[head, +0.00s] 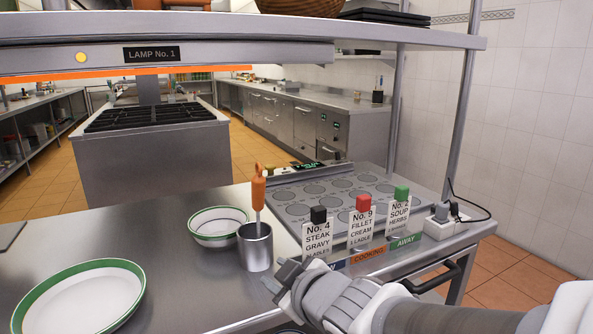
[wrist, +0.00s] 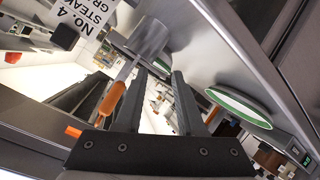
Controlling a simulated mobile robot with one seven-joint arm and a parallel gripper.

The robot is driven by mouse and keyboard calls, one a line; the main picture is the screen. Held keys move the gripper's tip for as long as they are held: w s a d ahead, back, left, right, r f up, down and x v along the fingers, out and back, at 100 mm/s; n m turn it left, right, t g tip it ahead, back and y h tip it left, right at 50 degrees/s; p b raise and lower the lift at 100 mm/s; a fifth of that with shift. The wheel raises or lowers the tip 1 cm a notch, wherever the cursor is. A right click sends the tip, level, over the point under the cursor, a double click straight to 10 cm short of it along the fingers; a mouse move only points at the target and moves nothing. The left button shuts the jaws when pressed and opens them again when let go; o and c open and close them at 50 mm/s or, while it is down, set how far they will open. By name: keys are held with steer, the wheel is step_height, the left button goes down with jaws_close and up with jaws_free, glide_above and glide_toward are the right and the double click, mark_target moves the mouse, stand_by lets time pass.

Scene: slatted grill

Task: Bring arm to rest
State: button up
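My gripper (head: 281,277) is low over the steel counter (head: 185,290) in the head view, in front of the No. 4 card and just right of a metal cup. In the wrist view my gripper (wrist: 160,78) shows two dark fingers standing apart with nothing between them. My grey arm reaches in from the lower right corner. The metal cup (head: 255,252) stands upright and holds a utensil with an orange handle (head: 258,192). The cup (wrist: 150,38) and the orange handle (wrist: 112,98) also show in the wrist view, beyond the fingers.
A green-rimmed bowl (head: 218,238) stands left of the cup, and a green-rimmed plate (head: 85,300) lies front left. Order cards No. 4 (head: 317,240), No. 5 (head: 361,223) and No. 2 (head: 399,213) stand before a panel of round spots (head: 335,193). A shelf (head: 250,30) hangs overhead.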

steer(key=s+d+m+g+h, duration=0.1)
steer(key=s+d+m+h, duration=0.2)
steer(key=d, duration=0.4)
steer(key=s+d+m+g+h, duration=0.1)
steer(key=d+m+h, duration=0.25)
steer(key=d, duration=0.25)
steer(key=s+d+m+g, duration=0.35)
steer(key=s+m, duration=0.25)
steer(key=s, duration=0.5)
step_height(320, 180, up, 15)
steer(key=p, duration=1.6)
steer(key=shift+s+d+r, duration=0.15)
steer(key=shift+a+n, duration=0.2)
steer(key=shift+n, duration=0.05)
